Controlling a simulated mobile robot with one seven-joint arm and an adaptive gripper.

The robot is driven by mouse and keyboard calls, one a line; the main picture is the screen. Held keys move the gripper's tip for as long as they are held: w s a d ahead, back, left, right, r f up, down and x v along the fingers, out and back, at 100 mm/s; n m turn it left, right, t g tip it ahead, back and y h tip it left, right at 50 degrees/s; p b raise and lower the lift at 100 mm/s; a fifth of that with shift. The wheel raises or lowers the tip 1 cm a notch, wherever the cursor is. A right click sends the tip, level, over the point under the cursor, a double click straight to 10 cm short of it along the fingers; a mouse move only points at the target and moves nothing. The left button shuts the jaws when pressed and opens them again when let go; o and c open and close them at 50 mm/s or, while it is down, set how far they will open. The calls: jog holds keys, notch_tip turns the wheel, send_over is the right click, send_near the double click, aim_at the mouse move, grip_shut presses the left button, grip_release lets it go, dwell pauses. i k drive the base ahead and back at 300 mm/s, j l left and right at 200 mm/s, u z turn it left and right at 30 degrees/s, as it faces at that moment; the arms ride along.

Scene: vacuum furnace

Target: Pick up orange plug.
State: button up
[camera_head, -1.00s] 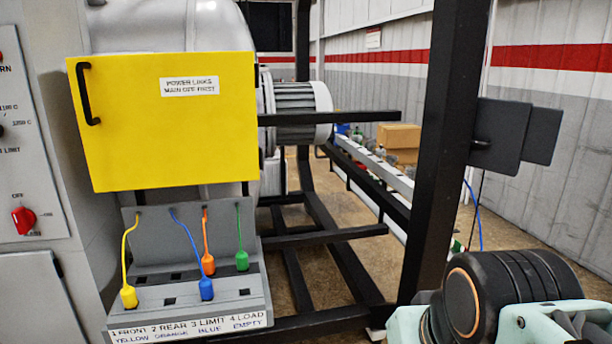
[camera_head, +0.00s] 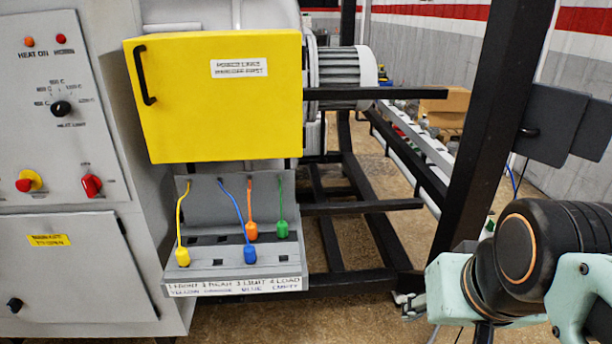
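The orange plug (camera_head: 252,230) hangs on an orange cable in the plug panel (camera_head: 174,240) below the yellow door. It sits in the back row, between the blue plug (camera_head: 250,254) in front and the green plug (camera_head: 282,229) to its right. The yellow plug (camera_head: 182,256) is at the front left. A label strip (camera_head: 235,287) along the panel's front names front, rear, limit and load positions. My arm shows at the lower right, well apart from the plugs.
The yellow door (camera_head: 220,110) with a black handle overhangs the panel. A grey control cabinet (camera_head: 70,190) with knobs stands at left. A black frame post (camera_head: 490,130) rises between the panel and my arm's side. Bare floor shows in front of the panel.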

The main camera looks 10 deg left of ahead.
aim_at(251, 228)
jog(key=u, duration=1.6)
jog(key=k+l+z, duration=0.15)
jog(key=k, duration=0.05)
